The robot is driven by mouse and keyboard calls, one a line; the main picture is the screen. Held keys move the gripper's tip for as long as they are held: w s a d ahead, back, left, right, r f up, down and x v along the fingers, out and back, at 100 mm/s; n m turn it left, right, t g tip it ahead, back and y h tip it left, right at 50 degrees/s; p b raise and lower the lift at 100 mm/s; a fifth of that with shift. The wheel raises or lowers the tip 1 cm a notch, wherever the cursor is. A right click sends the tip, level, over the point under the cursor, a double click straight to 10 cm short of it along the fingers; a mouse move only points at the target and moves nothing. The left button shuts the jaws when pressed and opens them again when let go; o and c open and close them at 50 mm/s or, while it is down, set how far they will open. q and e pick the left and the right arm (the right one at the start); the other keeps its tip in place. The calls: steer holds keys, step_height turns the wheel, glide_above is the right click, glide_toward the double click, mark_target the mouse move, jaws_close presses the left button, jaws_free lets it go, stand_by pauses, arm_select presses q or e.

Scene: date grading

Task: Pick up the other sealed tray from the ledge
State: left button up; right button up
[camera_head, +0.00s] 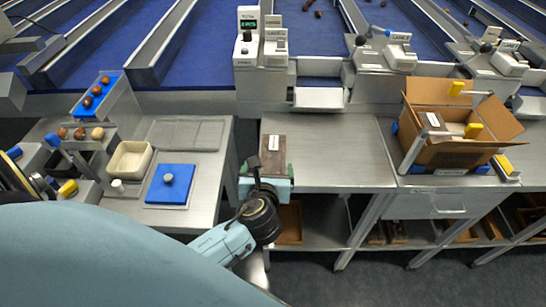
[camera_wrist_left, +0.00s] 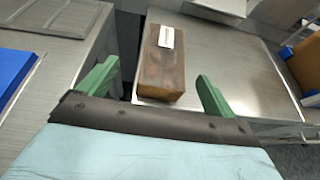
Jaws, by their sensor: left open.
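A sealed tray (camera_head: 273,143), a brown box shape with a white label on top, lies on the steel ledge (camera_head: 335,160) near its left edge. The tray also shows in the left wrist view (camera_wrist_left: 161,62), with its near end facing me. My left gripper (camera_head: 269,178) is at the near end of this tray. In the left wrist view its green fingers (camera_wrist_left: 158,76) are spread wide, one to each side of the tray's near part, with gaps beside it. Another labelled tray (camera_head: 433,121) stands in the open carton (camera_head: 462,154). My right gripper does not show.
The carton stands on the bench to the right. A lane machine (camera_head: 262,60) rises behind the ledge. The ledge's middle is bare.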

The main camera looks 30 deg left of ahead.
mark_target(273, 155)
arm_select(q)
steer(key=x, duration=0.5)
steer(key=b+x, duration=0.1)
steer(key=x, duration=0.1)
steer(key=shift+w+d, duration=0.3)
steer(key=shift+w, duration=0.1)
steer(key=shift+c, duration=0.3)
steer(key=shift+r, duration=0.1)
steer(key=c, duration=1.1)
